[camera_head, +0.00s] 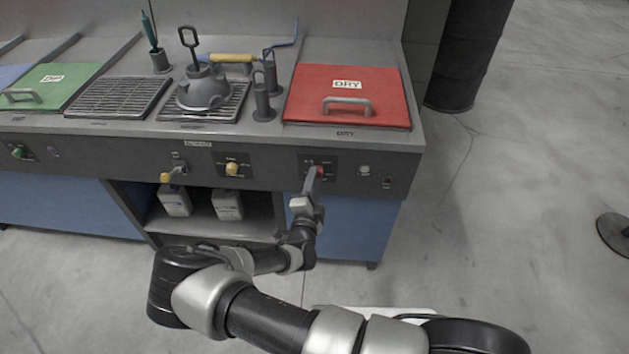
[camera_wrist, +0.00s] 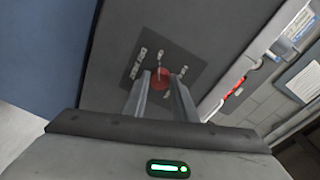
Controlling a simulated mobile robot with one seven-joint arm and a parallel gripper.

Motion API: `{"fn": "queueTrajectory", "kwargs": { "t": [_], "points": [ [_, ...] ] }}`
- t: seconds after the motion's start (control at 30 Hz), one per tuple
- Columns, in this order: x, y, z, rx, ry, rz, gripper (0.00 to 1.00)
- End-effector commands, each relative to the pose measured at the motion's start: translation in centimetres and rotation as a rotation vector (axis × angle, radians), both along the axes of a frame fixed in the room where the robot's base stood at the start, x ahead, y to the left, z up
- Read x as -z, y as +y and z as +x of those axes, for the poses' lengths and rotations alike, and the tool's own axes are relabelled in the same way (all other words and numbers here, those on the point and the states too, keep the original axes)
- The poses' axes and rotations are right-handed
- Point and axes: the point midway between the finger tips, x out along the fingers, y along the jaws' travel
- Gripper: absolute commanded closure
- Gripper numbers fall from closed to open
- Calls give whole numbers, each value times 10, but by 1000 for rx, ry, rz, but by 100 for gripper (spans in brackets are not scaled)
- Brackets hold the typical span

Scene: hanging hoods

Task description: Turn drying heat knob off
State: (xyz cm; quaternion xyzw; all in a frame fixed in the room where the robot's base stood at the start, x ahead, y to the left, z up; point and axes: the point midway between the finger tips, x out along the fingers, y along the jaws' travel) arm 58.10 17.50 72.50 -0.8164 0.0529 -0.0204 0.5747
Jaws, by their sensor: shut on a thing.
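The drying heat knob is a small red knob (camera_head: 319,171) on a dark label plate (camera_head: 330,160) on the front panel, below the red lid marked DRY (camera_head: 347,92). My gripper (camera_head: 316,174) reaches up to it from below and is shut on it. In the wrist view the red knob (camera_wrist: 160,78) sits between the two fingers (camera_wrist: 161,88), with white lettering around it on the dark plate (camera_wrist: 165,62). The fingers cover part of the knob, and I cannot read which setting it points to.
A yellow knob (camera_head: 233,169) and a yellow-tipped lever (camera_head: 168,177) are on the panel to the left. A grey kettle-like vessel (camera_head: 203,90) stands on a grate. White jugs (camera_head: 227,204) stand on the shelf below. A dark barrel (camera_head: 470,55) stands behind right. Floor at right is mostly clear.

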Motion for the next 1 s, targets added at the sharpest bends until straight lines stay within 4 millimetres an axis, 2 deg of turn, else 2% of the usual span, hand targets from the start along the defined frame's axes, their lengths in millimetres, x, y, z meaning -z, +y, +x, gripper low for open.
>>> {"fn": "queueTrajectory", "kwargs": {
  "t": [0.2,0.23,0.33,0.6,0.73,0.87,1.0],
  "points": [
    [2,-2,-1,3,4,-4,97],
    [2,-2,-1,3,4,-3,72],
    [1,-2,-1,3,3,-3,56],
    [0,-1,-1,1,1,-1,56],
    [0,1,-8,0,1,0,56],
    [-1,3,-28,-1,3,-2,56],
    [-3,7,-61,-1,3,-2,56]
  ]
}}
